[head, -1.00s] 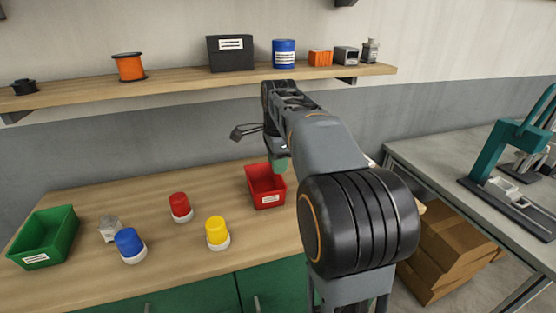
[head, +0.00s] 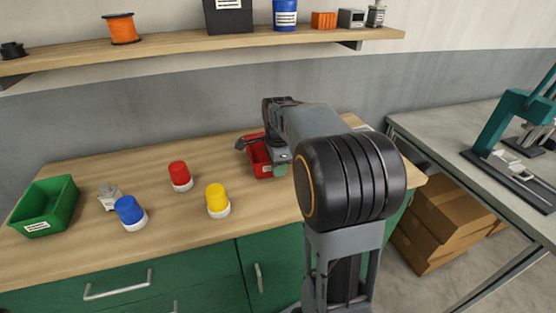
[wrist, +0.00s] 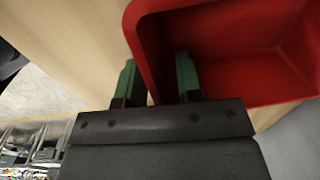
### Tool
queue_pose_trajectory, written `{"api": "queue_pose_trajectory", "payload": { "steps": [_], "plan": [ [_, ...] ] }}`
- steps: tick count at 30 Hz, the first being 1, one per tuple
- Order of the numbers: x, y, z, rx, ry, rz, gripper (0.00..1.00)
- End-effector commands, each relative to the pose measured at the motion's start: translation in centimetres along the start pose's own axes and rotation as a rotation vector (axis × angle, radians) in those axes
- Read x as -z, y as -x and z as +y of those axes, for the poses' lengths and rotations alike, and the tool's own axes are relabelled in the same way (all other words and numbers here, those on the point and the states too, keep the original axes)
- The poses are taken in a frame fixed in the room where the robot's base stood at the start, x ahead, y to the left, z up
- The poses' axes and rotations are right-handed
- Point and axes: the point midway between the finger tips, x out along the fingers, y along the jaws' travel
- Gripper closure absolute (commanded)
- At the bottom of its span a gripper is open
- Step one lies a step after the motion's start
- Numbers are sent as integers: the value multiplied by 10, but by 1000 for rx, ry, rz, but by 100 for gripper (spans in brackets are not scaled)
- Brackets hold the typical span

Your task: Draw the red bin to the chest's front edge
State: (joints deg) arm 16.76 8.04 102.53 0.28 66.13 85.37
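The red bin (head: 258,160) stands on the wooden chest top (head: 110,170), toward its right side, partly hidden by my arm. In the wrist view, the empty-looking red bin (wrist: 235,45) fills the upper right. My gripper (wrist: 157,80) is low at the bin, its two green fingers apart. One finger is outside the bin's wall and the other is inside, with the wall between them. I cannot tell whether either finger touches the wall. In the head view the fingertips are mostly hidden by my wrist.
Red (head: 179,175), yellow (head: 217,199) and blue (head: 129,212) capped jars stand left of the bin. A green bin (head: 46,207) and a small grey piece (head: 109,197) are farther left. A shelf (head: 190,49) hangs above. The chest's front strip below the bin is clear.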

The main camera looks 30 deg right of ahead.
Motion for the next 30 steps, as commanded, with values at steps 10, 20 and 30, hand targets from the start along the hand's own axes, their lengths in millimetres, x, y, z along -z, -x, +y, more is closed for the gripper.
{"api": "queue_pose_trajectory", "payload": {
  "steps": [10,20,30],
  "plan": [
    [0,-2,0,-1,0,0,67],
    [0,-2,0,-1,0,0,95],
    [0,-2,0,-1,0,0,100]
  ]
}}
